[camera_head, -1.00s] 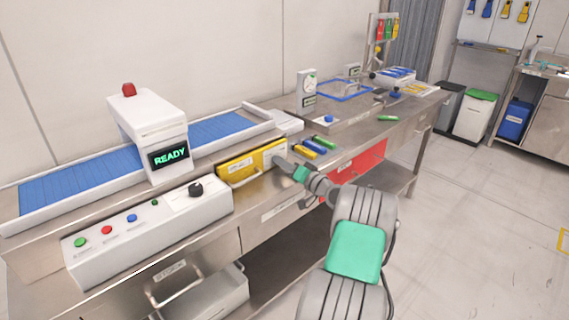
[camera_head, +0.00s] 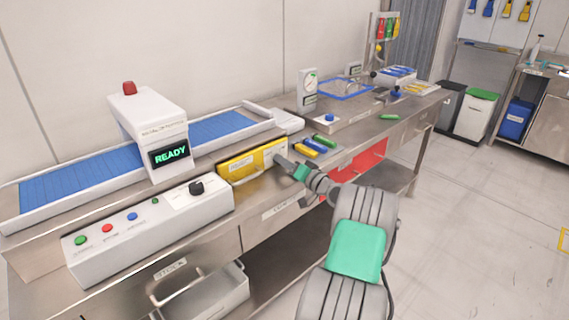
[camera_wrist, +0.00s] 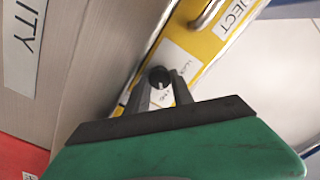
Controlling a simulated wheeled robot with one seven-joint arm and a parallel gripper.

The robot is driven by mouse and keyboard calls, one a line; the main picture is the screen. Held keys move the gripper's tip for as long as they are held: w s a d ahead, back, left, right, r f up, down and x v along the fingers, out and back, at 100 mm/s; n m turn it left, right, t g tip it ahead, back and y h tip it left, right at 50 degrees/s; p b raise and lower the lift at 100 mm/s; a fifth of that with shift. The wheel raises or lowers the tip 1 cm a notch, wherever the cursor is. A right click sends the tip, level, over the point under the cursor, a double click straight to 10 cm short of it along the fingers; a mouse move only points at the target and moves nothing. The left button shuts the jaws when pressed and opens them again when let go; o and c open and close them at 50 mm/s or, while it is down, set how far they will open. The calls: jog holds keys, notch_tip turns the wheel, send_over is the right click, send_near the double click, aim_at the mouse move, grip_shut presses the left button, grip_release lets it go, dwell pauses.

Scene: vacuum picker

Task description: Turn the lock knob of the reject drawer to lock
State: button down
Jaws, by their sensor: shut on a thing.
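The reject drawer is a yellow front with a metal handle, seen in the head view (camera_head: 240,166) and with a REJECT label in the wrist view (camera_wrist: 199,38). The lock knob (camera_wrist: 158,76) is a small dark round knob on a white label plate at one end of the yellow front. My gripper (camera_wrist: 167,78) is at the knob, its two grey fingers closed around it. In the head view my gripper (camera_head: 283,163) is at the right end of the drawer and hides the knob there. The knob's exact angle is hard to tell.
The control panel (camera_head: 150,228) with buttons and a black dial stands left of the drawer. Blue, yellow and green pieces (camera_head: 312,147) lie on the steel bench just right of my gripper. A red drawer (camera_head: 360,160) is below.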

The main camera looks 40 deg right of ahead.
jog(key=shift+f+n+b, duration=0.15)
jog(key=shift+n+b, duration=0.15)
jog(key=shift+b, duration=0.3)
jog(key=shift+f+n+b, duration=0.15)
jog(key=shift+n+b, duration=0.35)
jog(key=shift+b, duration=0.75)
jog(key=n+b, duration=0.2)
jog(key=b, duration=0.3)
jog(key=shift+f, duration=0.15)
jog(key=n+b, duration=0.4)
jog(key=b, duration=0.2)
jog(key=shift+b, duration=0.4)
jog(key=n+b, duration=0.3)
jog(key=b, duration=0.3)
jog(key=shift+n, duration=0.4)
jog(key=n+b, duration=0.2)
jog(key=b, duration=0.1)
jog(key=n+b, duration=0.2)
jog(key=shift+a+r, duration=0.1)
jog(key=shift+r, duration=0.15)
jog(key=shift+r+n+b, duration=0.25)
jog(key=shift+n+b, duration=1.05)
jog(key=shift+b, duration=0.05)
